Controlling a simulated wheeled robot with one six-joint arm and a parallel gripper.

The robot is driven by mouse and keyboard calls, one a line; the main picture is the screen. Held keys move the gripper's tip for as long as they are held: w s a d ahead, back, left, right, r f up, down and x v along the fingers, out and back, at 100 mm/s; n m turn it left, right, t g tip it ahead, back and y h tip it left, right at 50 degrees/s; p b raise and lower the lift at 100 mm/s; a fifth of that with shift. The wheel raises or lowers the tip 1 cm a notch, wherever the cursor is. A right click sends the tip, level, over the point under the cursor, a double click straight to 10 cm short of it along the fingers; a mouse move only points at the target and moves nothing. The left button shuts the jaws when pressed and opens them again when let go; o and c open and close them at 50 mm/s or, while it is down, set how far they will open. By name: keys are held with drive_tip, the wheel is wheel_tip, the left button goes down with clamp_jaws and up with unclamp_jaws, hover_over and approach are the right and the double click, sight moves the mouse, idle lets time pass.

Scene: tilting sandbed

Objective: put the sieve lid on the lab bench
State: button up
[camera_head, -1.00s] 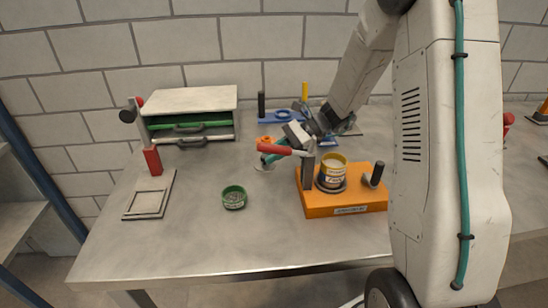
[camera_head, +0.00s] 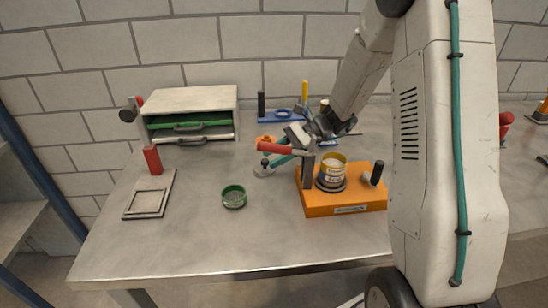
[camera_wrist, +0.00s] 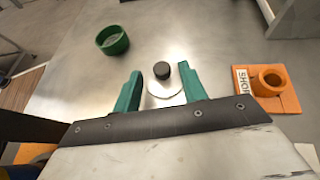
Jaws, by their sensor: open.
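The sieve lid is a thin silver disc with a dark knob (camera_wrist: 161,72); it lies flat on the lab bench (camera_head: 180,240). In the head view the lid (camera_head: 262,172) is partly hidden by my fingers. My gripper (camera_head: 268,158) has green fingers, spread apart. In the wrist view my gripper (camera_wrist: 160,69) shows one finger on each side of the knob, with clear gaps. The sensor-like contact height cannot be judged. A green round sieve (camera_head: 234,197) stands on the bench to the left; it also shows in the wrist view (camera_wrist: 112,40).
An orange fixture (camera_head: 345,201) holding a yellow-rimmed pot (camera_head: 332,172) stands right of the lid. A labelled orange ring block (camera_wrist: 276,88) is close beside my gripper. A drawer cabinet (camera_head: 190,99) and a red-handled stand (camera_head: 152,160) are at left. The front bench is clear.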

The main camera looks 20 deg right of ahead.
drive_tip(key=v, duration=1.1)
drive_tip(key=shift+d+r, duration=0.1)
